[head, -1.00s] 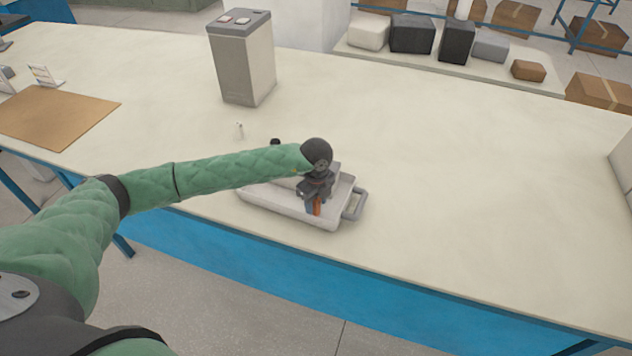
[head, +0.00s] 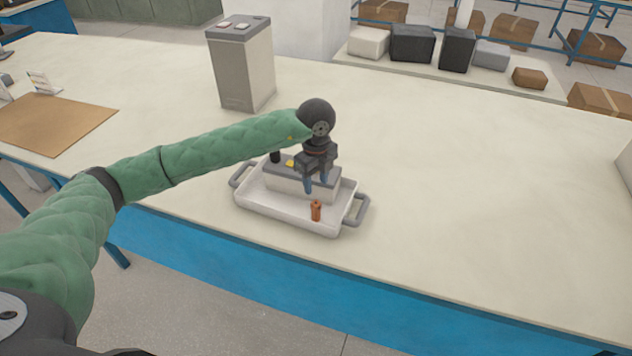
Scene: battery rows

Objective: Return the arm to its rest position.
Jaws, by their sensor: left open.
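My left arm (head: 215,148), in a green padded sleeve, reaches in from the left over the table. My left gripper (head: 316,188) is open and empty, pointing down above a white tray (head: 268,209) with grey handles. A small orange battery (head: 316,211) stands upright in the tray's front right part, just below and in front of the fingers, apart from them. A grey-white block (head: 287,181) sits in the tray behind it, with a black piece (head: 275,156) and a yellow piece (head: 290,163) by its back left end, partly hidden by my arm. My right gripper is out of view.
A tall grey and cream bin (head: 241,65) stands behind the tray, at the back of the table (head: 450,190). A brown board (head: 50,122) and small card stand (head: 42,83) are at the left. Boxes (head: 412,43) stand beyond the table.

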